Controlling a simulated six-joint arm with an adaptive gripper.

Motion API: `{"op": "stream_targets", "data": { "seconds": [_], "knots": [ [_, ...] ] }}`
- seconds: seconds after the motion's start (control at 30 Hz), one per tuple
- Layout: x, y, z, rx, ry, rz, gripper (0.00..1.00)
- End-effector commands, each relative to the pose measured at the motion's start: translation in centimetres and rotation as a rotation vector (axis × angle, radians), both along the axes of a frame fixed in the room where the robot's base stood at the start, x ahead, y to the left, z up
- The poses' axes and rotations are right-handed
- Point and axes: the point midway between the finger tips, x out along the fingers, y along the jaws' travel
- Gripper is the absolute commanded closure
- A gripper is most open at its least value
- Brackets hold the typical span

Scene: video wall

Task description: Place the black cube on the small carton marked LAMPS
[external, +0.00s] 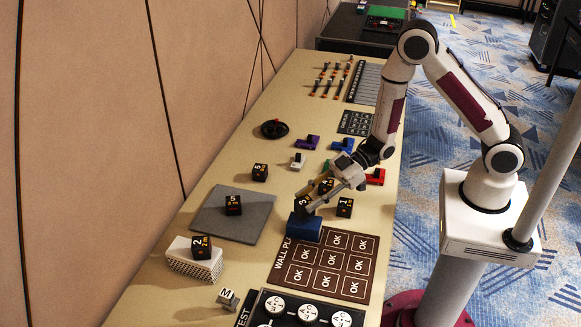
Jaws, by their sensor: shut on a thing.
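My gripper (308,207) is shut on a black cube (303,202) with a pale mark that looks like a 3. My fingers partly hide this cube. It is right at the far edge of a small blue box (306,230); I cannot tell whether it touches the box. No LAMPS lettering can be read, so I cannot tell whether the blue box is the carton. Other black numbered cubes stand nearby: one marked 4 (326,186) behind my gripper and one marked 1 (344,208) to its right.
A cube marked 5 (233,206) is on a grey mat (256,208). One marked 2 (203,248) is on a white perforated box (185,266). Another cube (260,172) stands behind. A brown OK grid (329,285) lies in front. Coloured blocks lie farther back.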

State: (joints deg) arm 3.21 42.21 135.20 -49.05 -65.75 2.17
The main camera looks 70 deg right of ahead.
Motion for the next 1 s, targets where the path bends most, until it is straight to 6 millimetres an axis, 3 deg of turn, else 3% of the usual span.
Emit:
{"op": "stream_targets", "data": {
  "seconds": [0.33,0.9,0.93,1.0],
  "knots": [
    [0.0,0.0,-2.8,-0.001,0.001,0.0,0.9],
    [0.0,0.0,-3.3,0.0,-0.001,-0.001,0.9],
    [0.0,0.0,-3.4,0.0,-0.001,-0.001,0.65],
    [0.0,0.0,-3.3,0.0,-0.001,-0.001,0.51]
  ]
}}
